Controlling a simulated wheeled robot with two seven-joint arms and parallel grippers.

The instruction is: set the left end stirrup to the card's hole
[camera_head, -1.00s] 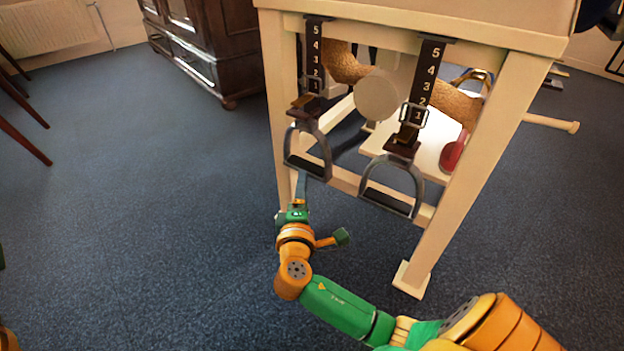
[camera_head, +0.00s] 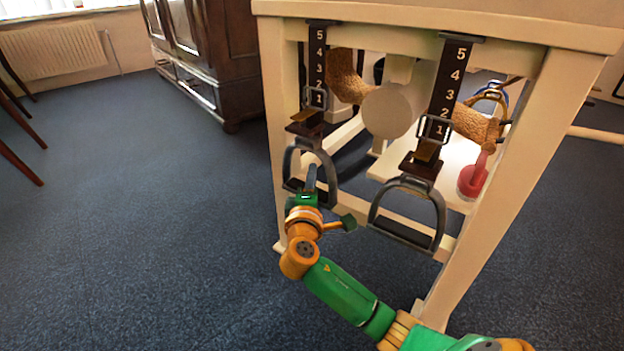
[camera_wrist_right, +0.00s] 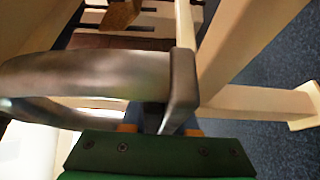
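The left strap (camera_head: 317,65) hangs from the frame's top rail and carries numbers 5 down to 1. Its buckle (camera_head: 316,97) sits at the 1. Below it hangs the left stirrup (camera_head: 289,165), a grey metal arch, under a brown piece. My right gripper (camera_head: 310,180) is at the stirrup's lower part, its narrow fingers pointing up. In the right wrist view the stirrup's grey bar (camera_wrist_right: 85,78) crosses close in front of the gripper and hides much of the fingers. I cannot tell whether they grip it. No card is recognisable. My left gripper is out of view.
A second numbered strap (camera_head: 449,85) with its stirrup (camera_head: 441,220) hangs to the right, its buckle also at the 1. The cream wooden frame (camera_head: 277,120) stands around both. A dark cabinet (camera_head: 215,60) is behind.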

